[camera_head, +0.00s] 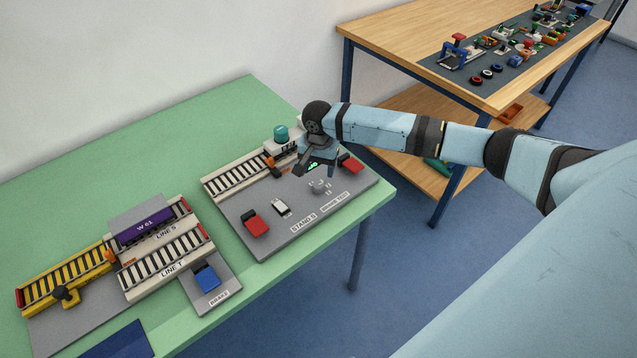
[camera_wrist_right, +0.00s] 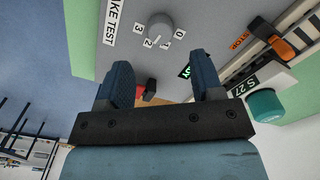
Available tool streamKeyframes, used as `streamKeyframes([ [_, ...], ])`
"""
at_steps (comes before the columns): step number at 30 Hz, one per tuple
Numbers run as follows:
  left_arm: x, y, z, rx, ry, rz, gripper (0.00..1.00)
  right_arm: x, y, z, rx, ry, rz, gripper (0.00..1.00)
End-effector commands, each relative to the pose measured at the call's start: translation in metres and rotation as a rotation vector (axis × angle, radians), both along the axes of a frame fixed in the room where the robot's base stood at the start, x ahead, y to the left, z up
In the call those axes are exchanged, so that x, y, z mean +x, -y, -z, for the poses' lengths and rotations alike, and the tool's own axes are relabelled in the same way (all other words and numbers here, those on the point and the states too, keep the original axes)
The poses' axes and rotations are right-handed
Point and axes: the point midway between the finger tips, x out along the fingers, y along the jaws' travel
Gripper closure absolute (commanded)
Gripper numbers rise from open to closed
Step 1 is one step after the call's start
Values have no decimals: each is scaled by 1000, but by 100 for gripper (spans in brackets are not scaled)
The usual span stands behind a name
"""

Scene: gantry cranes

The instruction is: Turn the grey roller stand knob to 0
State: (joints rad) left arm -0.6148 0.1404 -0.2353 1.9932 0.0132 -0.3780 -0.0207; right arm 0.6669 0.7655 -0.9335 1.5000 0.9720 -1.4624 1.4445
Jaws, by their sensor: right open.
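The grey roller stand knob (camera_head: 318,186) sits on the grey panel of stand S (camera_head: 283,225) on the green table. In the right wrist view the round knob (camera_wrist_right: 159,25) has white number tiles 0, 1, 2 and 3 around it. I cannot tell surely which number it points to. My right gripper (camera_head: 313,168) is above the panel, close behind the knob in the head view. In the wrist view its two blue fingers (camera_wrist_right: 161,65) are apart with nothing between them, and the knob lies beyond their tips, not touched. My left gripper is not in view.
The panel also carries a roller track (camera_head: 237,184), a teal dome (camera_head: 281,133), a red pedal-like block (camera_head: 256,223), another red block (camera_head: 350,163) and a white switch (camera_head: 282,207). To the left stand crane tracks with a purple wagon (camera_head: 146,228) and a blue brake pedal (camera_head: 207,278).

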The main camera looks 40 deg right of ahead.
Motion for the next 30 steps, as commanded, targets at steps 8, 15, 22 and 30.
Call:
streamKeyframes([
  [8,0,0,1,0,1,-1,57,0,-1,51,1,-1,-1,40],
  [15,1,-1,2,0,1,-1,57,0,0,67,1,1,-1,40],
  [22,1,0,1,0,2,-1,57,0,0,68,1,1,-2,40],
  [30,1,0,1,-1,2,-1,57,0,0,68,1,1,-2,89],
])
